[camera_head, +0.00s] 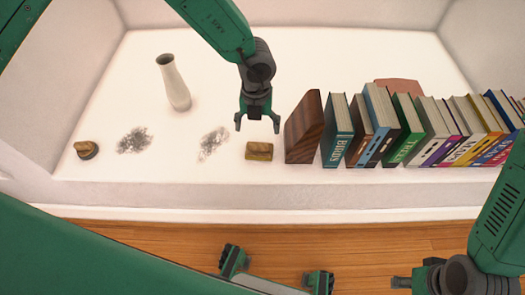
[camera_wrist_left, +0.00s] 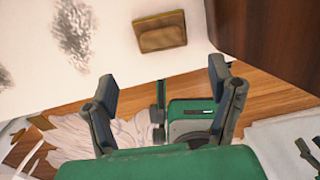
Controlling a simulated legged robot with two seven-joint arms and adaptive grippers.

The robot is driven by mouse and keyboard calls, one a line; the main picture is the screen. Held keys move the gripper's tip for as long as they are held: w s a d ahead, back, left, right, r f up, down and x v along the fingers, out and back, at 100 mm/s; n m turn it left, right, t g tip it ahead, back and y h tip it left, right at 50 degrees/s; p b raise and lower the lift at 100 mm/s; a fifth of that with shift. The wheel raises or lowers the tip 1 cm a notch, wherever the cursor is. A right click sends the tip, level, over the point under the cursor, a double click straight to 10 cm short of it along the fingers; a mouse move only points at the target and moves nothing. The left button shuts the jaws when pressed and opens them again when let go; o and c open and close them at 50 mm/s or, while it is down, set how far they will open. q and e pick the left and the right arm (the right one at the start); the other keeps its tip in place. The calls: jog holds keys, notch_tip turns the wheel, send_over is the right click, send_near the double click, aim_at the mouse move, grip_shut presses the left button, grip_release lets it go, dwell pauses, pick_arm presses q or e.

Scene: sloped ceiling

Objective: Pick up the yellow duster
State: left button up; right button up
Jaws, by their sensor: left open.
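A yellow-brown duster (camera_head: 259,151) lies on the white ledge, just left of a wooden bookend. A similar dark-based block (camera_head: 87,150) lies at the far left of the ledge. My left gripper (camera_head: 257,121) is open and empty, its fingers pointing down, above and slightly behind the nearer duster in the head view. In the left wrist view, the duster (camera_wrist_left: 160,31) shows beyond the two spread fingers (camera_wrist_left: 163,85), apart from them. Part of my right gripper (camera_head: 403,283) shows at the bottom right; its jaws are not clear.
A wooden bookend (camera_head: 304,128) and a row of books (camera_head: 337,132) fill the ledge to the right. A white vase (camera_head: 173,83) stands at the back left. Two grey dust patches (camera_head: 134,140) (camera_head: 213,143) lie left of the duster. A wooden floor (camera_head: 160,245) lies below the ledge.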

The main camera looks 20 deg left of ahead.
aim_at(260, 145)
pick_arm(q)
jog(key=f, duration=0.3)
jog(key=f+b, duration=0.1)
jog(key=shift+a+f, duration=0.25)
jog(key=shift+d+f, duration=0.25)
jog(key=f, duration=0.1)
jog(key=f+b, duration=0.1)
jog(key=f, duration=0.1)
jog(key=f+b, duration=0.1)
jog(key=shift+w+d+f, duration=0.15)
jog(key=shift+w+f, duration=0.15)
jog(key=shift+f, duration=0.25)
jog(key=shift+a, duration=0.2)
jog(key=shift+r, duration=0.1)
jog(key=c, duration=1.1)
jog(key=shift+d, duration=0.2)
jog(key=shift+c, duration=0.9)
pick_arm(e)
notch_tip(260, 145, down, 4)
jog(key=shift+a+r, duration=0.1)
